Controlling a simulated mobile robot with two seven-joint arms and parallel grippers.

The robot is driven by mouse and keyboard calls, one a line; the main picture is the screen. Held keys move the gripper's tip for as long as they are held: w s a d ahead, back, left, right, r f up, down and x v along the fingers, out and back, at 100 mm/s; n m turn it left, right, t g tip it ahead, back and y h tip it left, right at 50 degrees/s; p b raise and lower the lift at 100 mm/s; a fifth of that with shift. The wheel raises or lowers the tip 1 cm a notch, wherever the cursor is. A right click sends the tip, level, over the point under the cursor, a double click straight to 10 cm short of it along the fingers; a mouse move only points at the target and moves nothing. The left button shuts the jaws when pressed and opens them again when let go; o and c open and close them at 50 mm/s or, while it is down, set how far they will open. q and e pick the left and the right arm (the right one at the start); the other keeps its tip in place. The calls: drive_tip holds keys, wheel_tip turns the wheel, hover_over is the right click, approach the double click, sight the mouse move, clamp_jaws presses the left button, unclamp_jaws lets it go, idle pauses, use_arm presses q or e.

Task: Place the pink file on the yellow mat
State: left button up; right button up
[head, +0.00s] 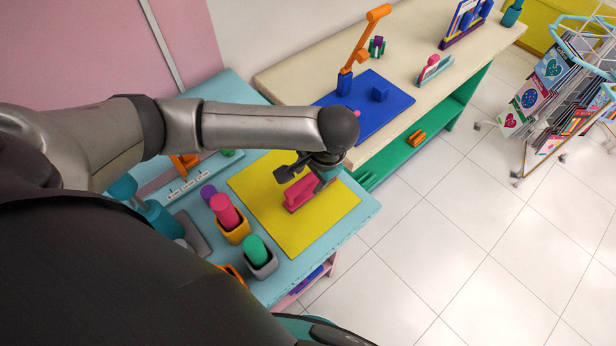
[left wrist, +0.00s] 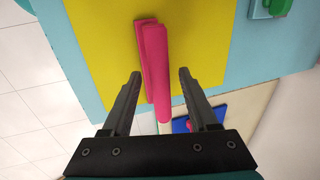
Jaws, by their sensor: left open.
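The pink file (head: 300,193) rests on the yellow mat (head: 296,229), on the blue table. In the left wrist view the pink file (left wrist: 154,62) lies over the yellow mat (left wrist: 100,50), with its near end between my fingers. My left gripper (left wrist: 157,75) is open, with a finger on each side of the file and a gap to each. In the head view my left gripper (head: 300,170) is just above the file, and my arm hides part of the mat. My right gripper is not in view.
Beside the mat stand an orange holder with a pink cylinder (head: 225,210) and a grey holder with a green cylinder (head: 256,250). A cream bench (head: 420,40) with a blue board (head: 385,105) is behind. White floor (head: 450,230) is open at the right.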

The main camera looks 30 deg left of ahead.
use_arm(q)
drive_tip(key=p+v, duration=0.1)
drive_tip(key=v, duration=0.9)
drive_tip(key=shift+p, duration=0.3)
drive_tip(key=shift+r, duration=0.1)
